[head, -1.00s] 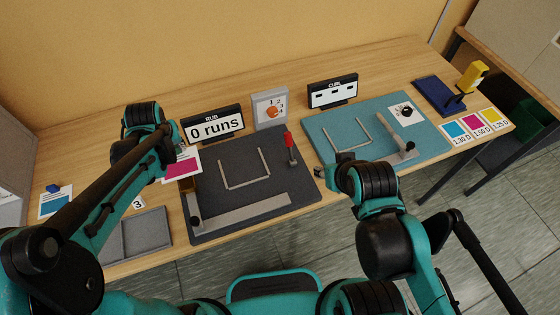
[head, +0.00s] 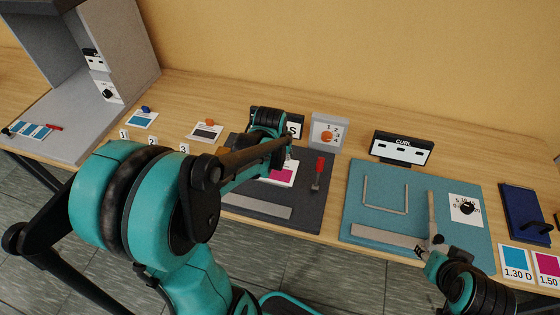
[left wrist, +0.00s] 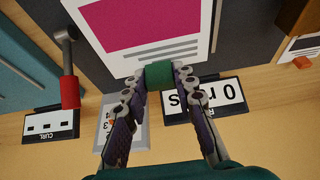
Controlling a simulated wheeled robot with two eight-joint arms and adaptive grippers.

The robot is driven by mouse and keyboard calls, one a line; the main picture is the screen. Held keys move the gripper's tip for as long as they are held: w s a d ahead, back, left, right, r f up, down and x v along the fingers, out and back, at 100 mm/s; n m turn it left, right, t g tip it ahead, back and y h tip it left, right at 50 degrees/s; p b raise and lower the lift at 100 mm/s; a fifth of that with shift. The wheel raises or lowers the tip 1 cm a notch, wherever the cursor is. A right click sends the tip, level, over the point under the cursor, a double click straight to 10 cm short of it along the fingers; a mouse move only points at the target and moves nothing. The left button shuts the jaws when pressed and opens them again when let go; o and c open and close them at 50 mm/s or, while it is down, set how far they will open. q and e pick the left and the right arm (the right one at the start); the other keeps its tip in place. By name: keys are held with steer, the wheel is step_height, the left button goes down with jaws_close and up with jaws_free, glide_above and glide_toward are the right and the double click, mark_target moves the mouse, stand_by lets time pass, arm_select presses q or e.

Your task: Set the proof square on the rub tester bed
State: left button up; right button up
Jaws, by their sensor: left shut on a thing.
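The proof square (head: 280,174) is a white card with a magenta patch and printed lines; it also shows in the left wrist view (left wrist: 140,25). My left gripper (left wrist: 160,75) is shut on a green block at the card's edge. The card is over the dark grey rub tester bed (head: 312,211), within its pale U-shaped rail (left wrist: 215,25). I cannot tell whether it touches the bed. In the head view, my left arm hides part of the bed and rail. My right gripper (head: 430,256) is at the teal curl board's front edge, its fingers unclear.
A red-handled lever (head: 318,173) stands right of the card on the bed. The RUB counter (left wrist: 205,98) and a grey dial box (head: 328,131) stand behind. The teal curl board (head: 375,225) lies to the right. Cards and a grey booth (head: 125,100) are left.

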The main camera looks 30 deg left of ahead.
arm_select(q)
steer(key=w+a+f, duration=0.2)
steer(key=w+a+f+b, duration=0.1)
steer(key=w+a+f, duration=0.1)
steer(key=shift+w, duration=0.4)
step_height(320, 180, down, 3)
steer(key=shift+f+b, duration=0.15)
steer(key=shift+b, duration=0.9)
steer(key=shift+f, duration=0.3)
steer(key=shift+f, duration=0.1)
steer(key=o, duration=1.1)
steer(key=shift+c, duration=0.2)
